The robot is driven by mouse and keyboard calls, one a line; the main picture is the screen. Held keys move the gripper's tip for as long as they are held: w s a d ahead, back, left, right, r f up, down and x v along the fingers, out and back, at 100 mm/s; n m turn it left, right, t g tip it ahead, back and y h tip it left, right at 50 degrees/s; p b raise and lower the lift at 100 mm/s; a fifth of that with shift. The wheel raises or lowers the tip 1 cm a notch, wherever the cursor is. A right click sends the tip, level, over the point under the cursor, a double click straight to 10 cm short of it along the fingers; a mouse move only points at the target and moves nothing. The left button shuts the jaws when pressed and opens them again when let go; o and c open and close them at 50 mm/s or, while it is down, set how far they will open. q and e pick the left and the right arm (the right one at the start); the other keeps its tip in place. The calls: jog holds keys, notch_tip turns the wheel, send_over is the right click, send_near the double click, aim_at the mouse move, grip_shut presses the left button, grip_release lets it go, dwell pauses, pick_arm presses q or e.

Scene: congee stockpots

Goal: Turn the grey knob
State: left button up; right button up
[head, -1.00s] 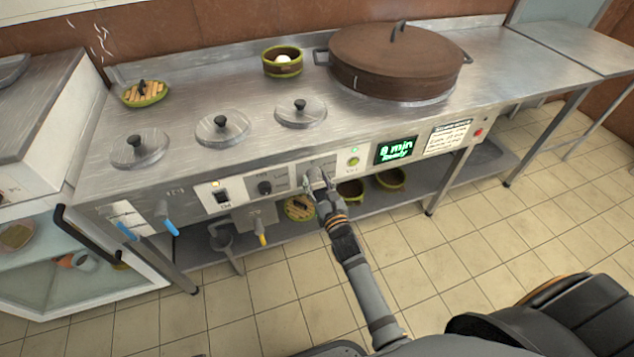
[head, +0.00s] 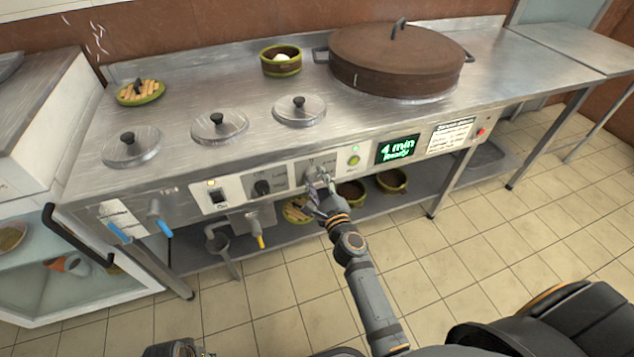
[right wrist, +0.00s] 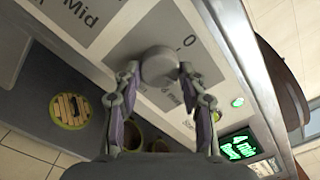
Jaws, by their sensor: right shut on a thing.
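The grey knob (head: 313,172) is on the front panel of the steel counter, between a black knob (head: 262,187) and a lit green button (head: 354,160). In the right wrist view the grey knob (right wrist: 158,64) is round, over a printed scale plate with a "0" beside it. My right gripper (head: 318,184) reaches it from the front. Its two fingertips, seen in the right wrist view (right wrist: 158,74), are shut on the knob from both sides. They hide part of its sides. The display (head: 397,149) reads "4 min Ready".
Blue-handled taps (head: 160,222) are further left. A big lidded brown pot (head: 395,62) and several small round lids stand on top. A lower shelf holds bowls (head: 391,180). The tiled floor in front is clear.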

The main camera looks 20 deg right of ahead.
pick_arm(q)
jog(key=shift+d+r, duration=0.1)
jog(key=shift+r, duration=0.4)
pick_arm(e)
jog(key=shift+n, duration=1.1)
pick_arm(q)
jog(key=shift+s, duration=0.1)
jog(key=shift+r, duration=0.15)
pick_arm(e)
jog(key=o, duration=1.1)
jog(key=shift+o, duration=0.2)
jog(key=shift+s, duration=0.3)
jog(key=s, duration=0.7)
jog(key=shift+d, duration=0.15)
